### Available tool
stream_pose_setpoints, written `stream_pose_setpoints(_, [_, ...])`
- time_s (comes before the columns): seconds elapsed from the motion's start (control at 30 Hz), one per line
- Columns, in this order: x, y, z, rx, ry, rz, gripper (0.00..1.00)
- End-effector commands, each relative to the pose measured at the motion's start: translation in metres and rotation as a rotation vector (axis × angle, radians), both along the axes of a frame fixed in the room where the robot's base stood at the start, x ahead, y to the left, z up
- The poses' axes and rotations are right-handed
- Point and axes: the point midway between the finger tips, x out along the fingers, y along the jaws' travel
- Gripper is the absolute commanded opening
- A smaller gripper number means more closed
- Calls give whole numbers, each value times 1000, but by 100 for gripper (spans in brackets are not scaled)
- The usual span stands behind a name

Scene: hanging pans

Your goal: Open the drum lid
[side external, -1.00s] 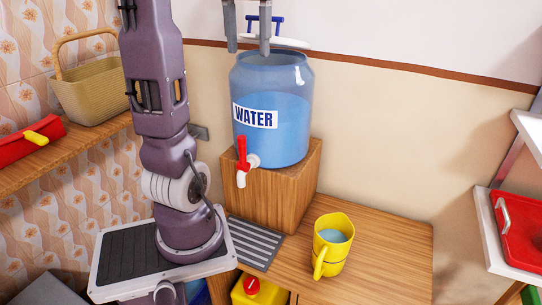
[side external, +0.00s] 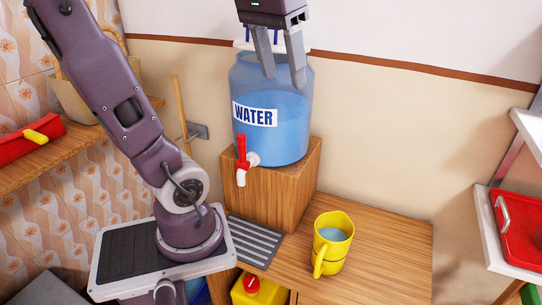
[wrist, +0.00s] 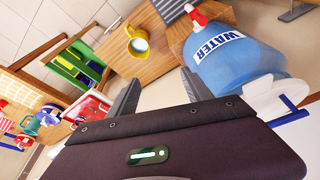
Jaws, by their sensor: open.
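The blue, see-through water drum (side external: 245,85) stands upright on a wooden block, with a WATER label and a red-and-white tap. Its white lid (side external: 240,45) is at the drum's top, partly hidden behind my gripper. The lid (wrist: 270,97) and its blue handle (wrist: 294,109) show at the right of the wrist view, beside my gripper. My gripper (side external: 284,79) is open and empty, pointing down in front of the drum's upper part in the side view. Its fingers (wrist: 160,76) have nothing between them. I cannot tell whether the lid is fully seated.
A yellow mug (side external: 333,243) with water stands on the wooden counter (side external: 390,250). The wooden block (side external: 265,195) holds the drum. A shelf with a basket and red item (side external: 32,143) is at left. A white rack with a red item (side external: 520,232) is at right.

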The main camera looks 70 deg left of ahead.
Motion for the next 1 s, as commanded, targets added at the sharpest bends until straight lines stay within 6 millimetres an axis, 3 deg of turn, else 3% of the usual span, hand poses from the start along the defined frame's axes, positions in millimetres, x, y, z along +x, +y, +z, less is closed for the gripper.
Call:
stream_pose_setpoints(0.2, [-14,-44,-35,27,-79,-140,58])
stream_pose_setpoints(0.5, [-42,-88,-86,49,-184,-306,58])
stream_pose_setpoints(0.7, [-54,-100,-106,53,-223,-362,58])
stream_pose_setpoints(1.0, [-55,-102,-109,53,-228,-371,58])
